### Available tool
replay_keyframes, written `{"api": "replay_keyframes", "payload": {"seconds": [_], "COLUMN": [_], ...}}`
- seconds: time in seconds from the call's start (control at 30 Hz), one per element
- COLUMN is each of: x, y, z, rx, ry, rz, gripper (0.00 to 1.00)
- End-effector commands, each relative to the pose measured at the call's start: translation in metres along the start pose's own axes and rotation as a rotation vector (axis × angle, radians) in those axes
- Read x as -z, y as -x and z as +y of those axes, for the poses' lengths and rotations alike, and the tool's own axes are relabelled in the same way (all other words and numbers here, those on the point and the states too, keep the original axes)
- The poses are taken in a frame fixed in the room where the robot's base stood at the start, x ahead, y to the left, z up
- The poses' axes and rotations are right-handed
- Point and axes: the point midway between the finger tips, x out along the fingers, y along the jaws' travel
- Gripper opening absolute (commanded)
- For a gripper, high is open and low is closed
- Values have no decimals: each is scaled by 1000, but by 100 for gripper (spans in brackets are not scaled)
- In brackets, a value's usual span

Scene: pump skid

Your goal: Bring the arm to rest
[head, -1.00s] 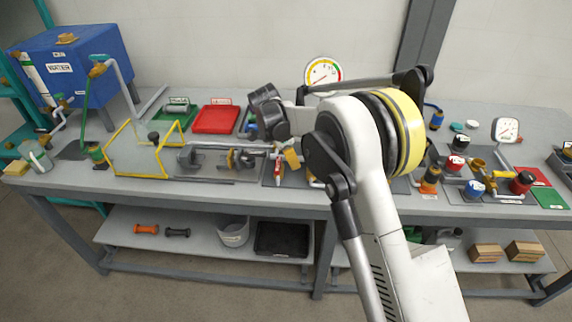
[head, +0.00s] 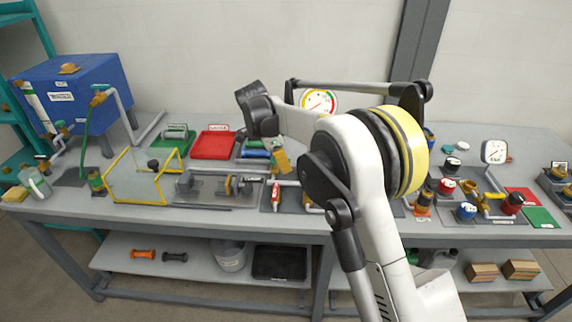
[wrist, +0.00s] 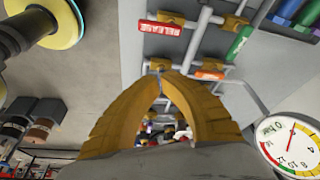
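My arm reaches over the bench from the lower right of the head view, bent at a large elbow with a yellow ring. My gripper (head: 281,161) has yellow fingers and hangs above the middle of the bench, pointing downward. In the wrist view the two fingers (wrist: 160,75) arch together and their tips meet. Nothing shows held between them. Below and beyond the tips are grey pipes with brass fittings, a red-tagged part (wrist: 160,28) and a green-handled part (wrist: 239,45). The arm hides part of the bench behind it.
A round gauge (head: 319,102) stands behind my arm. A yellow-framed clear guard (head: 135,178), a red tray (head: 213,145) and a blue water tank (head: 75,92) are to the left. Valves and pipes (head: 466,210) crowd the right. The air above the left bench is clear.

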Motion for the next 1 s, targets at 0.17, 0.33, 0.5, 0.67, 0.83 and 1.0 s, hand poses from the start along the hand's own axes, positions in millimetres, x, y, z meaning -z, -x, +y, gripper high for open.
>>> {"api": "replay_keyframes", "payload": {"seconds": [0.17, 0.33, 0.5, 0.67, 0.83, 1.0], "x": [2, 29, 75, 109, 129, 134], "y": [1, 22, 57, 80, 89, 81], "z": [1, 21, 72, 134, 208, 281], "rx": [2, 35, 122, 220, 328, 431], "ry": [5, 86, 267, 447, 630, 801], "rz": [-2, -25, -61, -66, -38, 27], "gripper": [0, 0, 0, 0, 0, 0]}}
